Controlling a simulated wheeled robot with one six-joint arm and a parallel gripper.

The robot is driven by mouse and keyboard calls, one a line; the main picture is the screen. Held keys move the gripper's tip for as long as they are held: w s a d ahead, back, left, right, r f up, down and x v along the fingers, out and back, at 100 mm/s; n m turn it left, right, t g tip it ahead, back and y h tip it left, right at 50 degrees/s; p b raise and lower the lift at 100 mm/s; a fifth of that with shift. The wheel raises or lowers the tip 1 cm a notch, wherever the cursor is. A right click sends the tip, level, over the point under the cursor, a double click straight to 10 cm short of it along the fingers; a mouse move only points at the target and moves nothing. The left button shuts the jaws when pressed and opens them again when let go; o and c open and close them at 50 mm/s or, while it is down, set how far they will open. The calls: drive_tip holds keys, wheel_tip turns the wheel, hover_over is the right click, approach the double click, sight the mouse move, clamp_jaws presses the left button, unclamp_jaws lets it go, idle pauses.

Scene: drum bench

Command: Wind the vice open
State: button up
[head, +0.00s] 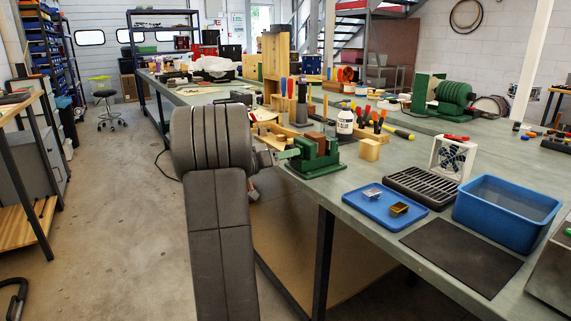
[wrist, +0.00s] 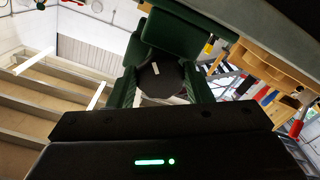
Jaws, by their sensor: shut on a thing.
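The green vice (head: 318,160) stands at the near edge of the bench, with a reddish-brown block at its jaws. My gripper (head: 283,157) reaches its left end, where the handle is mostly hidden behind my arm. In the wrist view, the vice's green body (wrist: 172,32) is straight ahead. A dark round handle end (wrist: 160,78) with a pale mark sits between the two fingers of my gripper (wrist: 160,88), which are shut on it. How far apart the vice jaws stand is too small to tell.
On the bench (head: 350,205), a wooden block (head: 370,150) and a white bottle (head: 345,122) stand close behind the vice. A blue tray (head: 375,212), a black rack (head: 415,184) and a blue tub (head: 507,215) lie to the right. The floor (head: 120,210) at left is clear.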

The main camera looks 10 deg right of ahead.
drive_tip(key=n+p, duration=0.3)
drive_tip(key=n, duration=0.5)
drive_tip(key=n+p, duration=0.3)
drive_tip(key=n, duration=0.5)
drive_tip(key=r+n+p, duration=0.1)
drive_tip(key=n+p, duration=0.2)
drive_tip(key=n, duration=0.5)
drive_tip(key=shift+n, duration=0.3)
drive_tip(key=o, duration=1)
drive_tip(key=shift+d+f, duration=0.1)
drive_tip(key=shift+d, duration=0.05)
